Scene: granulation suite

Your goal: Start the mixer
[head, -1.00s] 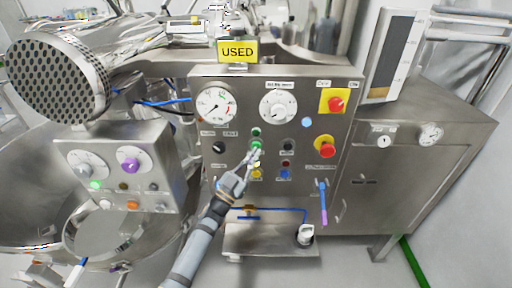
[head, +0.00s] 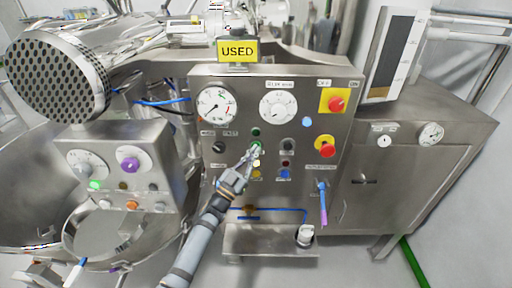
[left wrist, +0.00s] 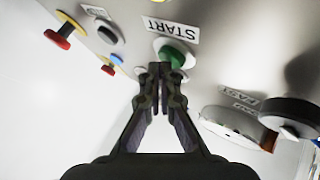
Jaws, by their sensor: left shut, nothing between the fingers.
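The mixer's steel control panel (head: 330,85) stands in the middle of the head view. The green start button (head: 257,144) is on it, under a smaller green lamp (head: 256,132). In the left wrist view the green button (left wrist: 176,54) sits beside a START label (left wrist: 172,28), upside down in that picture. My left gripper (head: 254,152) is shut and empty, its tips at the green button. In the left wrist view the tips (left wrist: 160,68) overlap the button's edge; I cannot tell whether they press it. My right gripper is out of view.
A red emergency knob (head: 325,147) and a red-on-yellow switch (head: 336,102) are on the panel's right. Dials, other small buttons and a black selector (head: 218,147) are near. A smaller control box (head: 125,170) stands left. A blue pipe (head: 285,209) runs below.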

